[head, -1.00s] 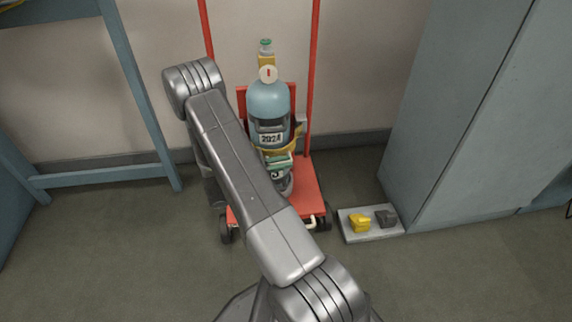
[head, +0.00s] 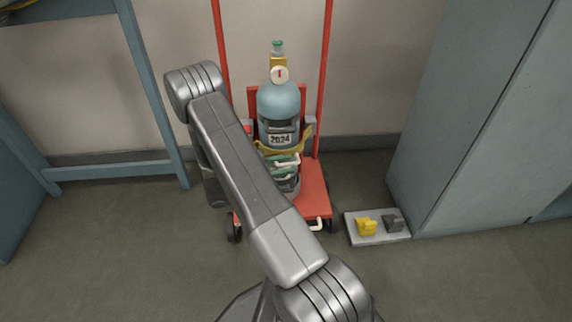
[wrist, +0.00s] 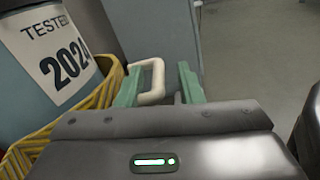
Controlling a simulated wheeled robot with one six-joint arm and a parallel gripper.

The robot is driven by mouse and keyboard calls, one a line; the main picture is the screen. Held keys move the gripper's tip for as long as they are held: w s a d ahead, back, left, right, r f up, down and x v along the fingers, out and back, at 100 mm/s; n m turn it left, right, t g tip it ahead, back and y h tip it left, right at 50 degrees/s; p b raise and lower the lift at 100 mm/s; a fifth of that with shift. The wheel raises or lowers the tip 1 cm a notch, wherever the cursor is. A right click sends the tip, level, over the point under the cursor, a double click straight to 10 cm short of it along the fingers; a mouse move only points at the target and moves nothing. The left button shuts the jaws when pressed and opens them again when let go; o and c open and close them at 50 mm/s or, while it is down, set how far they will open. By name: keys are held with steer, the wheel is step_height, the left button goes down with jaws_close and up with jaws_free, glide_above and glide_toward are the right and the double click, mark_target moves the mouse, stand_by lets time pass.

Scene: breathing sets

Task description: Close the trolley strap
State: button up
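The blue gas cylinder (head: 279,103) with a "2024" label stands upright on the red trolley (head: 314,186). The yellow strap (head: 305,142) runs around the cylinder's lower part; it also shows at the left in the wrist view (wrist: 101,97). A white loop handle (head: 287,163) is at the front of the cylinder. In the wrist view the handle (wrist: 158,80) is beside the left green finger and partly hidden by it. My gripper (wrist: 160,88) is open, its green fingers apart around the handle's right side. I cannot tell whether they touch it. My arm hides the trolley's left part.
A grey tray (head: 376,238) with a yellow block (head: 366,226) and a dark block (head: 393,223) lies on the floor at right. A blue-grey cabinet (head: 470,130) stands behind it. A blue frame (head: 150,90) stands at left. Floor is bare at front left.

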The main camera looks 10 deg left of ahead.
steer(key=p+v, duration=0.2)
steer(key=v, duration=1)
steer(key=shift+s+a, duration=0.25)
steer(key=shift+s, duration=0.05)
